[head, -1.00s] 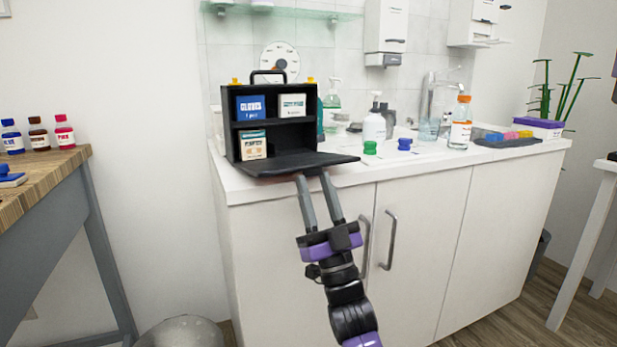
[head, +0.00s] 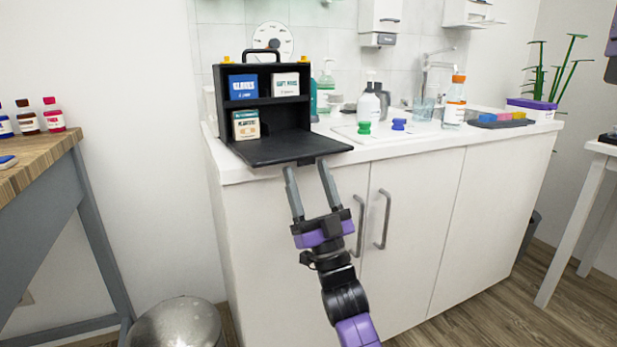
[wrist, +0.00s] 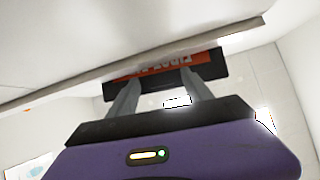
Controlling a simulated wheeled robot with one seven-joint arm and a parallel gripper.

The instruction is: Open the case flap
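The black case (head: 219,118) stands upright on the counter with its front open. Its flap (head: 285,150) is folded down and lies about level, with its outer end over the counter's front edge. A small latch (head: 306,161) shows on that end. In the wrist view the flap's orange-labelled outer face (wrist: 165,65) shows beyond the fingers. My gripper (head: 305,166) is open, with nothing between its fingers. The fingertips are just in front of and below the flap's edge; whether they touch it I cannot tell.
Labelled boxes, one of them blue (head: 243,87), sit on the case's shelves. Right of the case are bottles, green (head: 364,128) and blue (head: 398,124) small objects and a sink. Cabinet handles (head: 384,219) stick out below. A metal bin (head: 176,323) and wooden table (head: 40,155) are at left.

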